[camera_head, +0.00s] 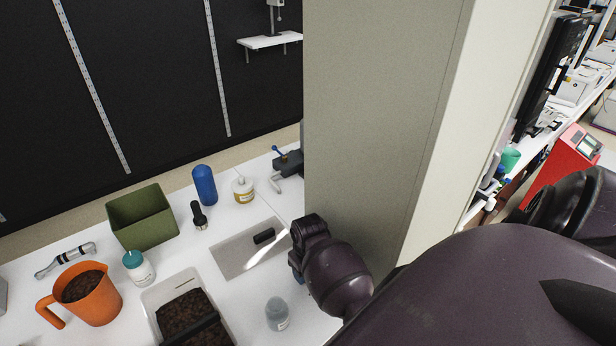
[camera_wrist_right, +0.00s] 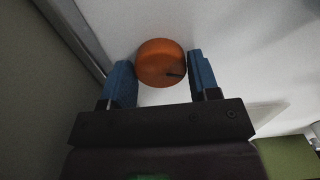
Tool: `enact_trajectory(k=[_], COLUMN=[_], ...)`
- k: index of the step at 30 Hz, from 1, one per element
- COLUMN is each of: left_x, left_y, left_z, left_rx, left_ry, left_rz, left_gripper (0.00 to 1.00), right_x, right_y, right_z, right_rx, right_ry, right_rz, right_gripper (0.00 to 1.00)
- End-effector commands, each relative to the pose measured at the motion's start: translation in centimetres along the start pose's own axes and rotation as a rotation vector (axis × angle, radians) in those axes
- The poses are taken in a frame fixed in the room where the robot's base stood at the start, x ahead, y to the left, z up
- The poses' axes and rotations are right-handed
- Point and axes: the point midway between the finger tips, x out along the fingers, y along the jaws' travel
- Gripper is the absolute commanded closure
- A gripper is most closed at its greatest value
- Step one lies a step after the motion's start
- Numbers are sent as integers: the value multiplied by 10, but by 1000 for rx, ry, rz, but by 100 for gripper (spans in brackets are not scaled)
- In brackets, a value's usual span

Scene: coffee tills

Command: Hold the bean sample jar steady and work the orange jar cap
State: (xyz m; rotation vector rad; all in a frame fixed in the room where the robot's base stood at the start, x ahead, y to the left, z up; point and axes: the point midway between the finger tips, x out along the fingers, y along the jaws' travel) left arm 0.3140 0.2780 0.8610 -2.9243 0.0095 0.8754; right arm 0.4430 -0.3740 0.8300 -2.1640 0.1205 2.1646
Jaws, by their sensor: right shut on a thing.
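In the right wrist view the round orange jar cap (camera_wrist_right: 161,62) sits between the blue fingers of my right gripper (camera_wrist_right: 162,80). It is seen from above, with a small dark mark on it. The gripper is shut on the cap. The jar body under the cap is hidden in this view. In the head view my right gripper (camera_head: 297,272) is mostly behind my own dark wrist, beside the pillar, and the cap does not show. My left gripper is in neither view.
A grey pillar (camera_head: 375,120) stands close beside my right arm. On the white table are a small clear jar (camera_head: 277,314), a grey mat (camera_head: 232,258), an orange jug (camera_head: 97,305), a green bin (camera_head: 142,222), a blue bottle (camera_head: 205,185) and a tray of beans (camera_head: 158,296).

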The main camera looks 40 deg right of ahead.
Motion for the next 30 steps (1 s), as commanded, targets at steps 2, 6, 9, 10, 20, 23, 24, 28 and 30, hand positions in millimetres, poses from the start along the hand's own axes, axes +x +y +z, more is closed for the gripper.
enact_trajectory(k=[2, 6, 9, 10, 20, 23, 24, 28, 30], left_x=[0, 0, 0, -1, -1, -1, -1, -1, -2], left_y=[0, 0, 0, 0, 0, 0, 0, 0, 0], left_z=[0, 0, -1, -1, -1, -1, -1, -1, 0], left_rx=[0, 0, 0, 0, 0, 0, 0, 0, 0], left_ry=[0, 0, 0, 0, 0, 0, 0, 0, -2], left_rz=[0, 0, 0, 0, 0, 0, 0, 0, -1], left_gripper=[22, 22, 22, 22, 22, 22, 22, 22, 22], right_x=[0, -3, -11, -14, -39, -40, -40, -40, -40], right_y=[0, 0, 0, 0, 0, 0, 0, 0, 0], right_z=[0, 0, 0, 0, 0, 0, 0, 0, 0], right_rx=[0, 0, 0, 0, 0, 0, 0, 0, 0], right_ry=[0, 1, 1, 2, 1, -1, -1, -1, 0], right_rz=[0, 0, 0, 0, 0, 0, 0, 0, 0], right_gripper=[68, 68, 69, 69, 69, 69, 69, 69, 69])
